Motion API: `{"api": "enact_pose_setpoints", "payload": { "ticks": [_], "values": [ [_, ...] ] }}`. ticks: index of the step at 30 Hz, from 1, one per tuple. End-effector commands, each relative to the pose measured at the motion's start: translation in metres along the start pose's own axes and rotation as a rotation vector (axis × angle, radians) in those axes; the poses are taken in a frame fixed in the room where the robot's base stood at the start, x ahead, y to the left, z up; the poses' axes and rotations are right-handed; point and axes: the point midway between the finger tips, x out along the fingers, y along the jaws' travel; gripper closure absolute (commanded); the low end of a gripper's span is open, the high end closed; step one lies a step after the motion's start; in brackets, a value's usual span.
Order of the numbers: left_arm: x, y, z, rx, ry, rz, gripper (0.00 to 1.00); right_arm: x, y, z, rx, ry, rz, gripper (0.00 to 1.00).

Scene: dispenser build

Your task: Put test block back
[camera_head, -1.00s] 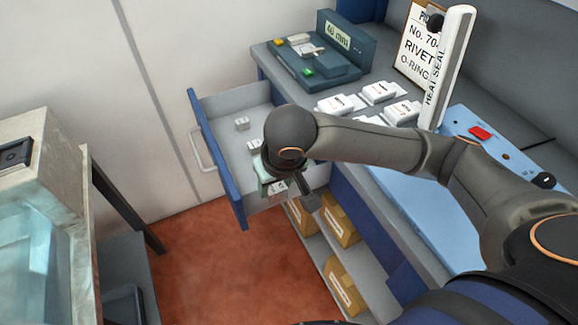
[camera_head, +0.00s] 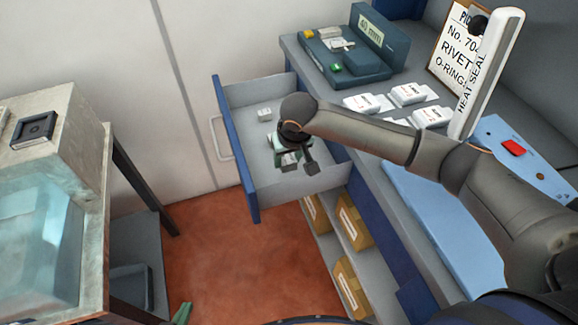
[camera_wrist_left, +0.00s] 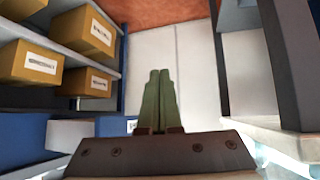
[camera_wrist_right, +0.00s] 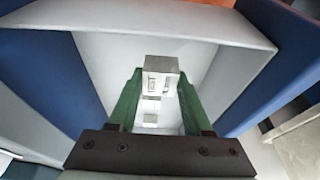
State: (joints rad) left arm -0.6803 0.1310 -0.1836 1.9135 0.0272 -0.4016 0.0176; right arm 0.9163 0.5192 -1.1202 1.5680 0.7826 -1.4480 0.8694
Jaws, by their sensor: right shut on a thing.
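The open drawer (camera_head: 237,150) has a blue front and a grey inside. My right gripper (camera_head: 290,160) is at the drawer, over its inside near the side wall. It is shut on a small pale grey test block (camera_wrist_right: 160,72), which shows between the green fingers in the right wrist view. Whether the block touches the drawer floor I cannot tell. Another small block (camera_head: 264,114) lies on the drawer floor towards the back. My left gripper (camera_wrist_left: 159,85) is shut and empty, its green fingers together. Only its tip (camera_head: 182,313) shows low in the head view.
The workbench (camera_head: 300,58) carries a teal 40 mm gauge (camera_head: 350,55), several white packs (camera_head: 408,93), a sign (camera_head: 458,35) and a heat sealer (camera_head: 490,70). Cardboard boxes (camera_head: 352,225) sit on shelves below. A glass-sided cabinet (camera_head: 40,220) stands at left. Red floor lies between.

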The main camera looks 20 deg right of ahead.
Motion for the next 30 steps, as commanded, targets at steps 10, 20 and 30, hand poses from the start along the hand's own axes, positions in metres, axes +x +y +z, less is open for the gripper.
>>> {"api": "enact_pose_setpoints", "payload": {
  "ticks": [10, 20, 30],
  "values": [
    [0.004, 0.005, -0.001, 0.001, 0.003, 0.011, 1.00, 0.028, 0.008, -0.011, 0.001, 0.004, -0.002, 1.00],
    [0.007, 0.010, -0.006, 0.003, 0.014, 0.022, 1.00, 0.059, 0.009, -0.004, 0.000, 0.006, -0.003, 1.00],
    [0.007, 0.009, -0.007, 0.005, 0.016, 0.022, 1.00, 0.062, 0.009, -0.002, -0.001, 0.002, -0.001, 0.46]
  ]
}}
